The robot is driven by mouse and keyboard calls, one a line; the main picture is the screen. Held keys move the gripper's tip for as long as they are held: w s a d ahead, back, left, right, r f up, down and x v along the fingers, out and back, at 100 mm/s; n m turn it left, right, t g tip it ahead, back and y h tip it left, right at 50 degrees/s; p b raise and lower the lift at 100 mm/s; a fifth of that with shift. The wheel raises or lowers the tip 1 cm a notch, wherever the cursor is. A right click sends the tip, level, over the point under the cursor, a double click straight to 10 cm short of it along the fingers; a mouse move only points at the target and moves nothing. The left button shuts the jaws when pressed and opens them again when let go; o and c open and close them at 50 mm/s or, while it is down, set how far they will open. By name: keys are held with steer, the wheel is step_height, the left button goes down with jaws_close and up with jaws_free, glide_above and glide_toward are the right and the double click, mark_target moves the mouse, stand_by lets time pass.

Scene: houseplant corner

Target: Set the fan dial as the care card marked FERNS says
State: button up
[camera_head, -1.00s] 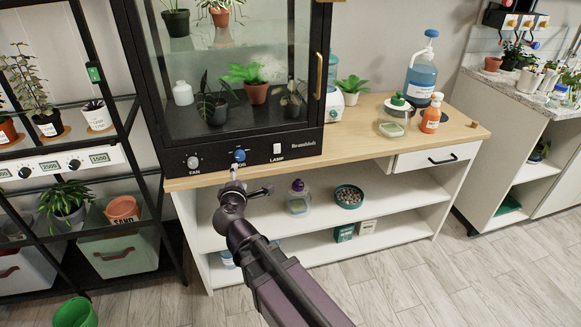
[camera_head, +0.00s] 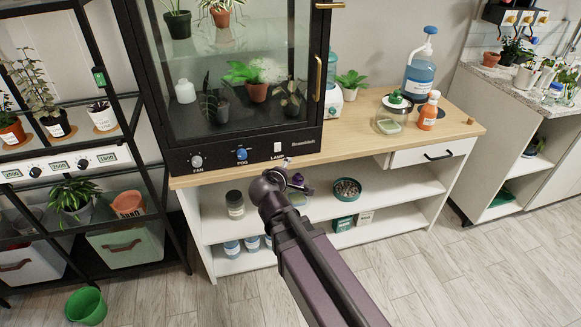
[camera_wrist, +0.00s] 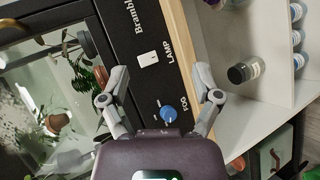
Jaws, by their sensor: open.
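The FAN dial (camera_head: 196,160) is a pale round knob at the left of the black cabinet's front panel (camera_head: 225,156). The blue FOG dial (camera_head: 242,154) and the white LAMP switch (camera_head: 277,147) sit to its right. My gripper (camera_head: 286,166) is in front of the panel's lower edge near the LAMP switch, right of the FAN dial. In the wrist view my gripper (camera_wrist: 160,76) is open and empty, with the LAMP switch (camera_wrist: 148,58) and FOG dial (camera_wrist: 168,113) seen between its fingers. The FAN dial does not show there. I can make out no card marked FERNS.
The wooden counter (camera_head: 350,150) carries a glass jar (camera_head: 391,113), an orange bottle (camera_head: 429,110) and a blue pump bottle (camera_head: 420,70). Jars stand on the shelves below. A black plant rack (camera_head: 150,170) is at left, with a green bucket (camera_head: 86,306) on the open floor.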

steer(key=shift+d+m+g, duration=0.3)
steer(key=shift+d+m, duration=0.1)
steer(key=shift+d, duration=0.25)
steer(key=shift+s+d, duration=0.1)
steer(key=s+d+f+m+g+y, duration=0.2)
steer(key=s+d+f+m+g, duration=0.4)
steer(key=d, duration=0.3)
steer(key=s+d+f+m+g+y, duration=0.2)
steer(key=s+d+f+m+g, duration=0.2)
steer(key=s+d+m+g, duration=0.3)
step_height(320, 180, up, 16)
steer(key=d+t+p, duration=0.1)
steer(key=p, duration=1.5)
steer(key=shift+f, duration=0.1)
stand_by(1.3)
